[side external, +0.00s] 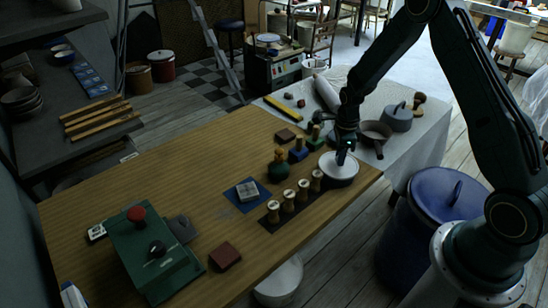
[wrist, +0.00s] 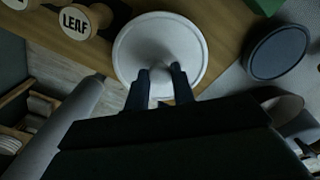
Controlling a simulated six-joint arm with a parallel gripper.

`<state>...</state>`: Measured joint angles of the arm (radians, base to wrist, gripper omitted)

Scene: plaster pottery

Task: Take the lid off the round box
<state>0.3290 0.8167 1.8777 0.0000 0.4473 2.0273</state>
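The round box (side external: 338,178) stands at the right end of the wooden table, dark-sided with a white round lid (side external: 336,165) on top. In the wrist view the lid (wrist: 160,38) is a pale disc with a raised rim and a small pale knob (wrist: 161,86). My gripper (side external: 346,155) points down over the lid. In the wrist view its two dark fingers (wrist: 161,80) stand on either side of the knob. I cannot tell whether they press on it. The box's body is hidden under the lid in the wrist view.
Several stamps (side external: 289,200) stand on a dark strip left of the box, close by. A brown pan (side external: 375,132) and a grey lidded pot (side external: 397,118) are on the cloth-covered table behind. A green press (side external: 152,252) stands at the front left.

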